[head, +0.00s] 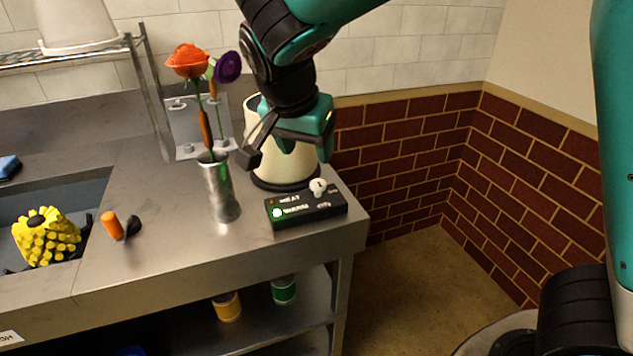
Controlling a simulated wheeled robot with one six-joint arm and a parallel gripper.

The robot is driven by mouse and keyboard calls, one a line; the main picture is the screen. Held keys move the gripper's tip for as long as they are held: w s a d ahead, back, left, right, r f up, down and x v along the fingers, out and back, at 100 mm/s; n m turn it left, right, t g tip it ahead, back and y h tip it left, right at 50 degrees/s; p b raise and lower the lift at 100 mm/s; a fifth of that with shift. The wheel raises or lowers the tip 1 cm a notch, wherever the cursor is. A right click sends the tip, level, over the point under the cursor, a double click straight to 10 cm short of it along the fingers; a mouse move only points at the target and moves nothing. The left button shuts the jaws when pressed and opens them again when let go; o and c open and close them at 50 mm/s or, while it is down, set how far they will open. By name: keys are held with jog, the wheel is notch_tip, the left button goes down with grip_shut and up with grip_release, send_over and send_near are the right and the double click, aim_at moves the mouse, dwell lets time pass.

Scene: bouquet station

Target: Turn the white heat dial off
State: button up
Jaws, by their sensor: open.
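The white heat dial (318,186) sits on top of a small black control box (308,210) at the right front corner of the steel counter. The box has white lettering that seems to read HEAT and WARM, and a lit green lamp at its left. The dial's exact setting is too small to read. My gripper (283,150) is open and empty, above and behind the box, in front of a cream pot (264,172). It is apart from the dial and hides part of the pot.
A metal vase (218,190) with an orange flower (188,61) and a purple flower (228,67) stands left of the box. An orange-handled tool (111,224) lies further left, beside a sink with a yellow brush-like item (45,237). A brick wall (400,140) is right.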

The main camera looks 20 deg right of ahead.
aim_at(318, 183)
jog(key=x, duration=1)
jog(key=shift+d+f, duration=0.1)
jog(key=c, duration=0.9)
